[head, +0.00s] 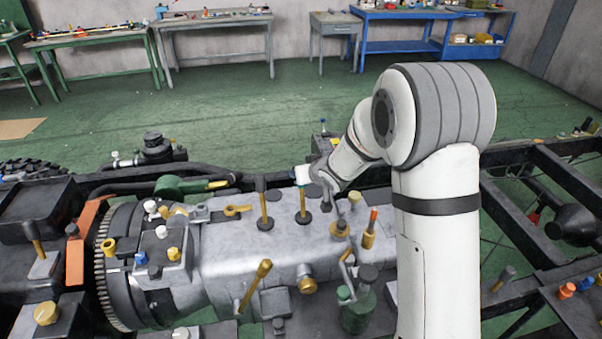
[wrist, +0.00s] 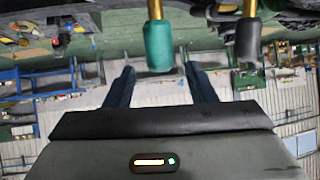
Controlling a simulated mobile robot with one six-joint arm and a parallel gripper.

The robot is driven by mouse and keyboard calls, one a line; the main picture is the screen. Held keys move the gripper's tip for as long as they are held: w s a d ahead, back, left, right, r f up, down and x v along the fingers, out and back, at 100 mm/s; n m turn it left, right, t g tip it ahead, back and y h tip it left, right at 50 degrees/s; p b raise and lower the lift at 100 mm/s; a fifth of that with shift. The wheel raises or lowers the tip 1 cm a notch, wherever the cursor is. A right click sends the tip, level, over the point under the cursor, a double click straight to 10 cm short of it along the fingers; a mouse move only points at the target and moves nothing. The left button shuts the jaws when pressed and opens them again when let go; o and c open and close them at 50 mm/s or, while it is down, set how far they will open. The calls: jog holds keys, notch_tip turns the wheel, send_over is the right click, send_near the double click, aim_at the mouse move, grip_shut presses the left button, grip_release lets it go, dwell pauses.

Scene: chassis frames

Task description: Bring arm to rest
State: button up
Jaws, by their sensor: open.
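My arm rises at the right in the head view and reaches left over the grey gearbox housing (head: 340,252). My gripper (head: 308,175) is at the top of a brass lever (head: 302,203), whose knob is mostly hidden there. In the wrist view my gripper (wrist: 161,72) is open, with its two dark fingers apart. A teal knob (wrist: 159,45) on a brass rod shows between and just beyond the fingertips, with no visible contact. A black knob (wrist: 248,42) is to its right, outside the fingers.
Another brass lever with a black top (head: 262,185) stands left of my gripper. A green bottle (head: 358,308) and an orange-tipped yellow handle (head: 371,228) are near my arm. Dark chassis rails (head: 530,230) run at the right. The green floor (head: 250,120) behind is clear.

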jog(key=shift+v, duration=0.9)
jog(key=s+d+r+m+g+h, duration=0.1)
jog(key=s+d+r+m+h, duration=0.15)
jog(key=s+d+r, duration=0.35)
jog(key=s+d+r+m+h, duration=0.1)
jog(key=s+d+r+h, duration=0.15)
jog(key=s+d, duration=0.4)
jog(key=s+d+g, duration=0.2)
jog(key=s+d, duration=0.1)
jog(key=s, duration=0.8)
jog(key=s+d+r+m+g+b, duration=0.1)
jog(key=s+d+g, duration=0.2)
jog(key=s, duration=0.8)
jog(key=shift+s, duration=0.3)
jog(key=shift+m, duration=0.25)
